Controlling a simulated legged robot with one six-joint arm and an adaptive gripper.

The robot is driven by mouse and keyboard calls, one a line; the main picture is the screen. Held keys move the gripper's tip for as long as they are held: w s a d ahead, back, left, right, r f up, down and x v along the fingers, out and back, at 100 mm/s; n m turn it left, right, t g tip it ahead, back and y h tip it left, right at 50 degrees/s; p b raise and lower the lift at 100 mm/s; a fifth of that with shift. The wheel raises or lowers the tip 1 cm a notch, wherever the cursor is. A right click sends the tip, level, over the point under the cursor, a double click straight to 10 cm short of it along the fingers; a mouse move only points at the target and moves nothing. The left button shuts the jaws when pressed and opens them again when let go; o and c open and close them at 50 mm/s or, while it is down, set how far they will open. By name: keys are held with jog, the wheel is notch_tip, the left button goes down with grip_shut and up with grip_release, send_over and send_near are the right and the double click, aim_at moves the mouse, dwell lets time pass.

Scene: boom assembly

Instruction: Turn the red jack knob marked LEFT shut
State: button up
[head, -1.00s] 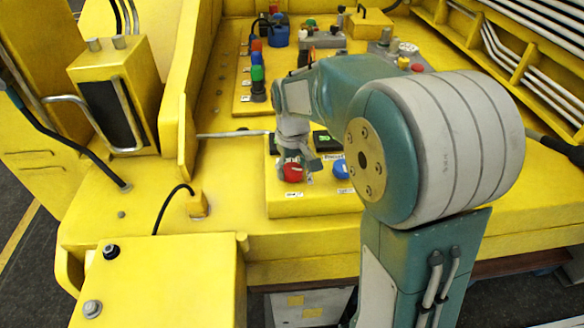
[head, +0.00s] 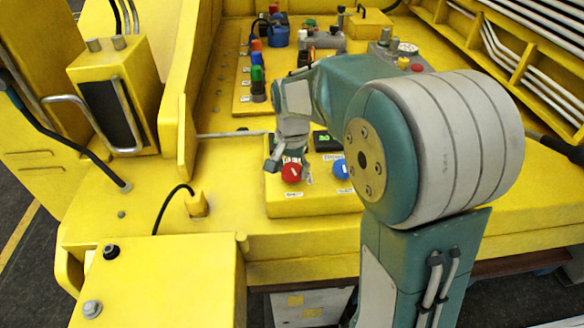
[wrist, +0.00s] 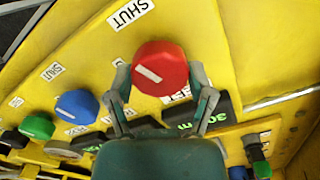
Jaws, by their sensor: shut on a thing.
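The red knob (head: 291,172) sits near the front left corner of a raised yellow panel (head: 310,208) in the head view. In the wrist view the red knob (wrist: 160,68) has a slanted white mark on its face. My gripper (wrist: 158,78) has one finger on each side of it and is shut on it; it also shows at the knob in the head view (head: 290,168). A white label reading SHUT (wrist: 130,14) lies beside the knob in the wrist view. Another label behind the knob is partly hidden. I cannot read LEFT anywhere.
A blue knob (head: 341,169) stands just right of the red one. A green knob (wrist: 37,126) shows farther along in the wrist view. Dark displays with green digits (wrist: 180,126) lie beside the knobs. A yellow box (head: 160,280) stands at front left.

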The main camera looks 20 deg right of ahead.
aim_at(291, 169)
jog(key=shift+f+m, duration=0.15)
jog(key=shift+m, duration=1.45)
jog(key=o, duration=1.1)
jog(key=shift+a, duration=0.1)
notch_tip(291, 169, up, 12)
jog(key=shift+w, duration=0.1)
